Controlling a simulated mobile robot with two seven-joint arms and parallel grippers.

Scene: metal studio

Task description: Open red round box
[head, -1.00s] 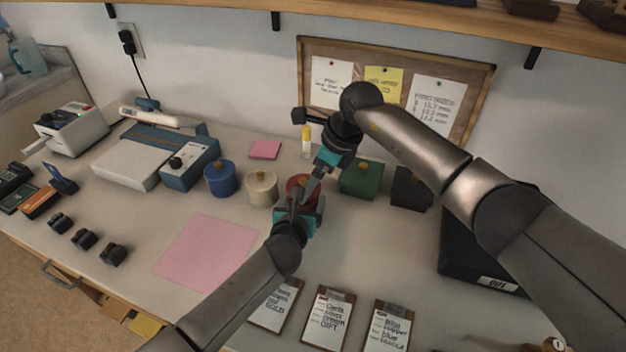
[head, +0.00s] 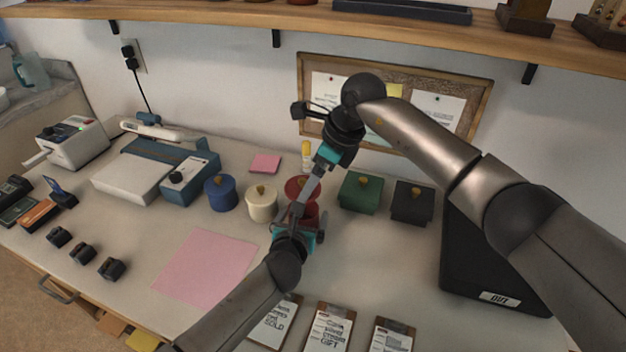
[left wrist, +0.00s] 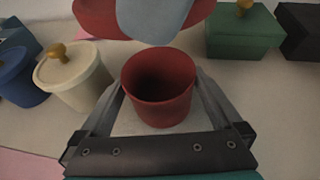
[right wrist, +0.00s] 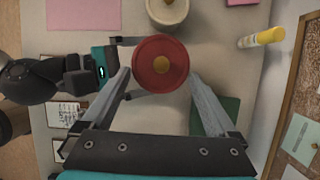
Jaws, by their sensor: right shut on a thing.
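The red round box (head: 309,210) stands on the desk with its top open. The left wrist view looks into its empty-looking inside (left wrist: 160,82). My left gripper (head: 301,222) has one finger on each side of the box and is shut on it; it also shows in the left wrist view (left wrist: 160,95). The red lid (head: 302,186) with a golden knob is held above the box by my right gripper (head: 303,192). In the right wrist view the lid (right wrist: 148,84) sits between both fingers (right wrist: 160,76). The lid is clear of the rim.
A cream round box (head: 262,206) and a blue one (head: 221,196) stand to the left. Green (head: 360,195) and black (head: 411,204) square boxes stand to the right. A pink sheet (head: 205,267) and clipboards (head: 329,330) lie in front. A black tray (head: 480,262) is at right.

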